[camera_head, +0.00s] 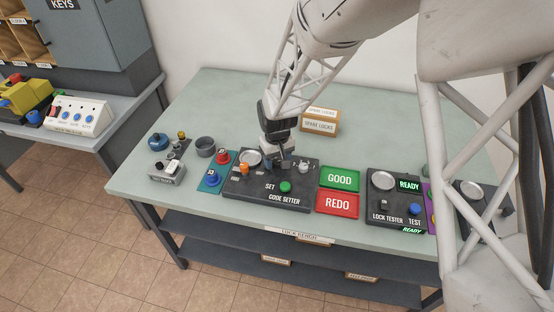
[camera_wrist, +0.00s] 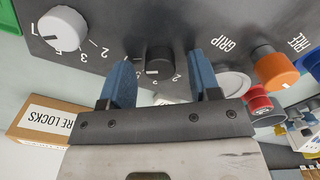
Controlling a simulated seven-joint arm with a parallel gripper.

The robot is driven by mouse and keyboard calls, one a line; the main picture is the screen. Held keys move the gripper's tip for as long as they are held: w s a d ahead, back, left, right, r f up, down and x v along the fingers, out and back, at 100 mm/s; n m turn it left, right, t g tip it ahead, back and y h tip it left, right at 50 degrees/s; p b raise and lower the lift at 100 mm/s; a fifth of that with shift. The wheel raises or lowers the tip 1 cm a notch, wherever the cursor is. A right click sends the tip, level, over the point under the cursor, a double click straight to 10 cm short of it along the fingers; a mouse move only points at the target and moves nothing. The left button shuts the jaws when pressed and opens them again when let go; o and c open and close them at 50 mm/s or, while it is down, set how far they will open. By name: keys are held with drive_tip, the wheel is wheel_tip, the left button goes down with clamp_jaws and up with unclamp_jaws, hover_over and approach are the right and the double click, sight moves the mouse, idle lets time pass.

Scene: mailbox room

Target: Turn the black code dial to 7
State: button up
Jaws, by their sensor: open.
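The black code dial (camera_wrist: 160,61) shows in the wrist view on the dark code setter panel (camera_head: 262,201), with white digits such as 2 and 3 along its lower edge. A small pale mark shows on the dial; which digit it points at I cannot tell. My gripper (camera_head: 279,160) is over the back middle of the panel in the head view and hides the dial there. In the wrist view its two blue fingers are open, one on each side of the dial. Contact between fingers and dial cannot be made out.
A white dial (camera_wrist: 63,28) with its own digits sits beside the black one. An orange knob (camera_head: 243,169) and a green SET button (camera_head: 286,187) are on the same panel. A SPARE LOCKS box (camera_head: 319,124) stands behind. GOOD (camera_head: 340,179) and REDO (camera_head: 337,204) trays lie right.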

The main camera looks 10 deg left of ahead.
drive_tip(key=shift+f, duration=0.15)
drive_tip(key=c, duration=0.9)
drive_tip(key=shift+n, duration=0.6)
